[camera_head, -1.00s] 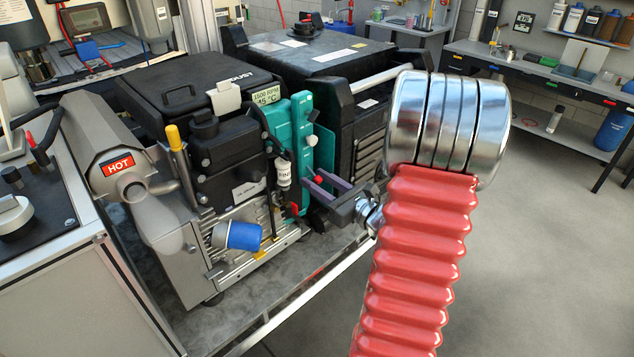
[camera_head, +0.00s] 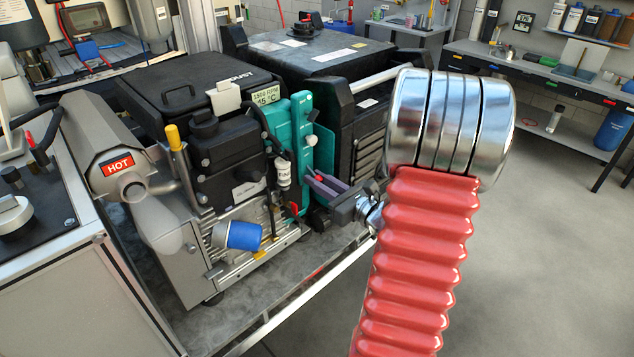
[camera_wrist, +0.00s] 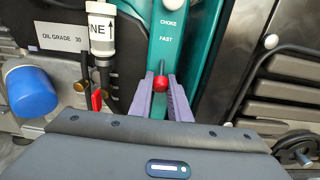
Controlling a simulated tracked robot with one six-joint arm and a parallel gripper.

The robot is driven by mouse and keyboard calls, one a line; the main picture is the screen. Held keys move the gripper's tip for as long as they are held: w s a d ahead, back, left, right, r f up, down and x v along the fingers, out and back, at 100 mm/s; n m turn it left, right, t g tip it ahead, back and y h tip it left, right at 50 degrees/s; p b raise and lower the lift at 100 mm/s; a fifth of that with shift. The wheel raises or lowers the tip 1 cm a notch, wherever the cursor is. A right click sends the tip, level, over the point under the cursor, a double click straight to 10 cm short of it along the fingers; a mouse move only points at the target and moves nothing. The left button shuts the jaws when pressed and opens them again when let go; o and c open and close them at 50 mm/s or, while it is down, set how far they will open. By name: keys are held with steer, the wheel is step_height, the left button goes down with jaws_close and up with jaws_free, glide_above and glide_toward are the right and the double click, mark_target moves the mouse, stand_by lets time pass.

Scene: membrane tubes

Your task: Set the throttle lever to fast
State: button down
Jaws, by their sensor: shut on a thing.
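The throttle lever shows in the wrist view as a red round knob (camera_wrist: 160,83) on a dark stem, in front of a teal panel (camera_wrist: 178,60). The panel has the words CHOKE and FAST above the knob; the lever stands below FAST. Any lower markings are hidden by my gripper. My gripper (camera_wrist: 162,86) has its purple fingers closed around the red knob, one on each side. In the head view my gripper (camera_head: 316,180) reaches in from the right to the teal panel (camera_head: 302,120), and its fingers hide most of the knob.
A red valve handle (camera_wrist: 96,99) hangs under a white filter (camera_wrist: 101,30) left of my fingers. A blue oil filter (camera_wrist: 30,91) is further left. A white knob (camera_head: 312,141) sits above my gripper. The exhaust marked HOT (camera_head: 118,165) is at the left.

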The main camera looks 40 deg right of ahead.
mark_target(319, 177)
steer(key=shift+r, duration=0.2)
steer(key=shift+s+r+g, duration=0.1)
steer(key=shift+r+g, duration=0.3)
steer(key=shift+g, duration=0.5)
steer(key=shift+s+r+g, duration=0.1)
steer(key=shift+r+g, duration=0.25)
steer(key=shift+g, duration=0.55)
steer(key=shift+s+r+g, duration=0.1)
steer(key=shift+r+g, duration=0.3)
steer(key=shift+g, duration=0.5)
steer(key=shift+w+r+g, duration=0.1)
steer(key=shift+r+g, duration=0.3)
steer(key=shift+g, duration=0.5)
steer(key=shift+w+r+g, duration=0.1)
steer(key=shift+r+g, duration=0.3)
steer(key=shift+g, duration=0.5)
steer(key=shift+w+r+g, duration=0.1)
steer(key=shift+r+g, duration=0.3)
steer(key=shift+g, duration=0.5)
steer(key=c, duration=1.7)
jaws_free()
steer(key=shift+o, duration=0.2)
steer(key=shift+s+r, duration=0.1)
